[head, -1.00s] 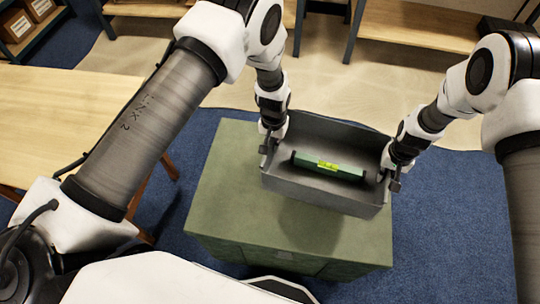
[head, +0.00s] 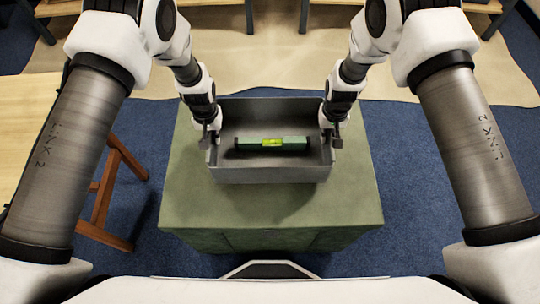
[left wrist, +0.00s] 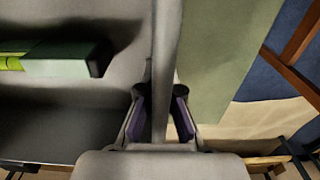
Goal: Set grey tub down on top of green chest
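The grey tub (head: 270,174) is an open, level box over the middle of the green chest (head: 190,205); a soft shadow falls on the chest top in front of it. I cannot tell for certain whether its base touches the lid. My left gripper (head: 210,137) is shut on the tub's left wall; in the left wrist view its dark pads (left wrist: 160,112) press both sides of that wall. My right gripper (head: 333,134) grips the tub's right wall. A green spirit level (head: 271,144) with a yellow vial lies inside the tub.
A wooden table (head: 40,130) with a brown leg stands to the left of the chest. Blue carpet (head: 440,190) surrounds the chest, with clear floor to the right. Wooden benches (head: 365,3) stand at the back.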

